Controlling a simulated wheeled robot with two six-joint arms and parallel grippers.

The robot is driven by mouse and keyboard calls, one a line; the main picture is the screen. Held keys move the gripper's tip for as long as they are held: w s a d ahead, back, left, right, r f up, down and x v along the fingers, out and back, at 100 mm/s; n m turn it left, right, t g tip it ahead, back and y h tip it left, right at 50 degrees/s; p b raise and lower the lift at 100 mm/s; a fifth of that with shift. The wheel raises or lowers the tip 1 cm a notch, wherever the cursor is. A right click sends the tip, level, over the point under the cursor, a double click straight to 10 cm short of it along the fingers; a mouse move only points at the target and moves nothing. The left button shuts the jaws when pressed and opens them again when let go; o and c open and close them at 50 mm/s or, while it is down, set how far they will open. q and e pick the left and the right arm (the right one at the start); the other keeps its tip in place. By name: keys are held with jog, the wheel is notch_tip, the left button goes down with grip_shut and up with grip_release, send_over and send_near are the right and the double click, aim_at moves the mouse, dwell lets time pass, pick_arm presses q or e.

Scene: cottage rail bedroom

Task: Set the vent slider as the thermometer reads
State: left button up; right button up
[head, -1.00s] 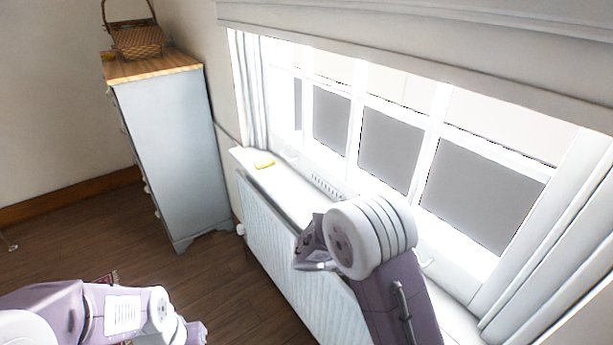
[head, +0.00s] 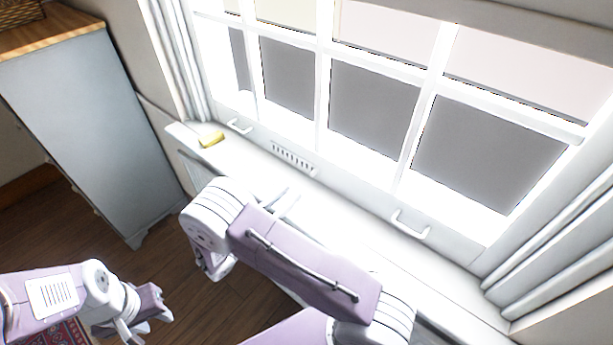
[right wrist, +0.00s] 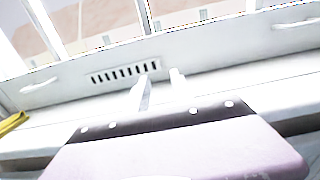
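The slotted vent (head: 293,158) is a white strip with dark slots in the bottom rail of the window, just above the sill. It also shows in the right wrist view (right wrist: 124,73), where a small pale piece at its right end may be the slider. My right gripper (head: 283,203) is over the sill, in front of the vent and apart from it. In the right wrist view its two pale fingertips (right wrist: 158,90) stand apart with nothing between them. My left gripper (head: 148,312) hangs low at the left over the floor, away from the window. I cannot make out a thermometer.
A yellow object (head: 210,139) lies at the left end of the white sill (head: 340,213). Two white handles (head: 410,226) (head: 239,126) stick out from the window rail on either side of the vent. A grey-blue chest of drawers (head: 85,120) stands at the left.

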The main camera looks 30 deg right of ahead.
aim_at(311, 174)
jog(key=p+x, duration=0.1)
jog(key=x, duration=0.7)
jog(key=shift+w+d, duration=0.25)
jog(key=shift+d, duration=0.05)
jog(key=shift+w+d+f, duration=0.15)
jog(key=shift+w, duration=0.1)
jog(key=shift+s, duration=0.1)
grip_shut()
dwell(0.6)
